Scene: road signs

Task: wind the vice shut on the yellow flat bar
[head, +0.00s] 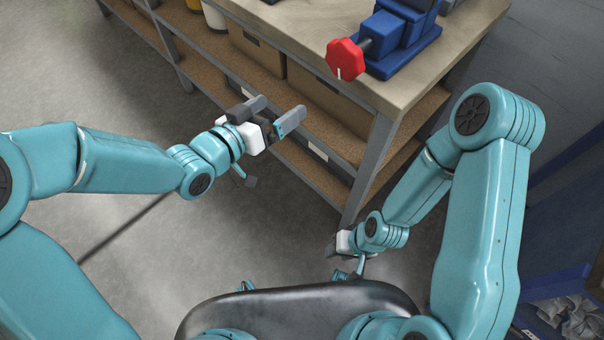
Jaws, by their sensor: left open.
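A blue vice (400,36) stands on the workbench near its front right corner, cut off by the top edge of the head view. Its red hand knob (346,60) faces me on a short dark screw. I cannot make out a yellow flat bar or the vice's jaws. My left gripper (275,114) is open and empty in front of the bench, below and left of the red knob, and apart from it. My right gripper (338,250) hangs low by the bench's front leg, far below the vice; its fingers are mostly hidden.
The workbench (420,85) has a light top and grey metal legs. Cardboard boxes (325,98) stand on its shelf, with pale containers (214,15) further left. A blue bin (570,300) with grey pieces is at lower right. The floor (90,100) at left is clear.

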